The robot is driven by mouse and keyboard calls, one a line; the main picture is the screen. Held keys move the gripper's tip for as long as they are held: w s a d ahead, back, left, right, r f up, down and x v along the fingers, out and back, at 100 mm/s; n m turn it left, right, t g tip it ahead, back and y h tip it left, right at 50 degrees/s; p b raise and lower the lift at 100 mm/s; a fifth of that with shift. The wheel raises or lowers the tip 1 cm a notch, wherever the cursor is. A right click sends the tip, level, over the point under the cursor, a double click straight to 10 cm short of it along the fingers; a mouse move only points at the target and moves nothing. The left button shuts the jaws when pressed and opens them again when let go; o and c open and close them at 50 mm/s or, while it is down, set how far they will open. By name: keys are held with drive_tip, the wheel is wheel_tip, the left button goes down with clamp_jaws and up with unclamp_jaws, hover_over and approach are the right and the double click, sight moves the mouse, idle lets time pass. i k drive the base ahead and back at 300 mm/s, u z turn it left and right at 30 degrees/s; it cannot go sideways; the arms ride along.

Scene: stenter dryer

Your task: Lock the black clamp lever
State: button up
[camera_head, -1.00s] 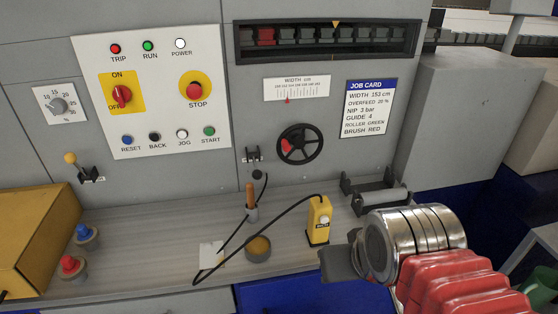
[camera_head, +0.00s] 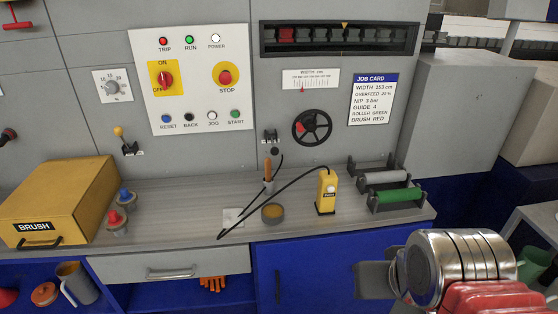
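The black clamp lever (camera_head: 274,150) is on the grey panel, just left of the black handwheel (camera_head: 312,127) with its red knob. Its black ball end hangs down below a small dark bracket (camera_head: 270,136); the lever's exact angle is too small to tell. My gripper (camera_head: 372,281) is at the lower right, in front of the blue cabinet, well apart from the lever and touching nothing that I can see. Its dark fingers show side-on, so their opening is hidden.
On the counter (camera_head: 180,205) stand a yellow hand-held device (camera_head: 327,192) with a looping black cable, a wooden-handled tool (camera_head: 267,172), a round tin (camera_head: 272,212), rollers (camera_head: 398,195) and a yellow brush box (camera_head: 60,205). A yellow-knobbed lever (camera_head: 122,138) is further left.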

sight(274, 151)
drive_tip(key=u, duration=0.05)
drive_tip(key=k, duration=1.45)
drive_tip(key=u, duration=0.65)
drive_tip(key=i, duration=1)
drive_tip(key=u, duration=0.45)
drive_tip(key=i, duration=1.35)
drive_tip(key=z, duration=0.25)
